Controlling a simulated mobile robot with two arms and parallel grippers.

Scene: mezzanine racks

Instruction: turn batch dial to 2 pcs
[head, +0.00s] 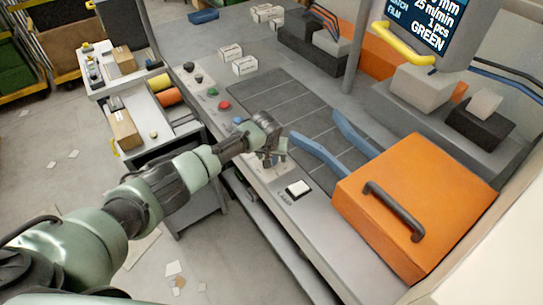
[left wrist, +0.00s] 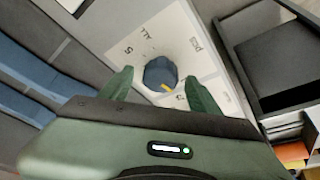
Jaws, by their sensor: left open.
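My left gripper (left wrist: 160,92) is open, with one green finger on each side of the dial; contact cannot be told. In the head view the left gripper (head: 271,158) is over the front panel and hides the dial. The screen (head: 428,22) reads "1 pcs" and "GREEN". My right gripper is out of view.
Red (head: 224,106) and green (head: 213,92) buttons sit on the panel left of my gripper, and a white switch (head: 298,188) to its right. An orange cover (head: 415,195) with a dark handle and blue rails (head: 322,154) stand close by at right.

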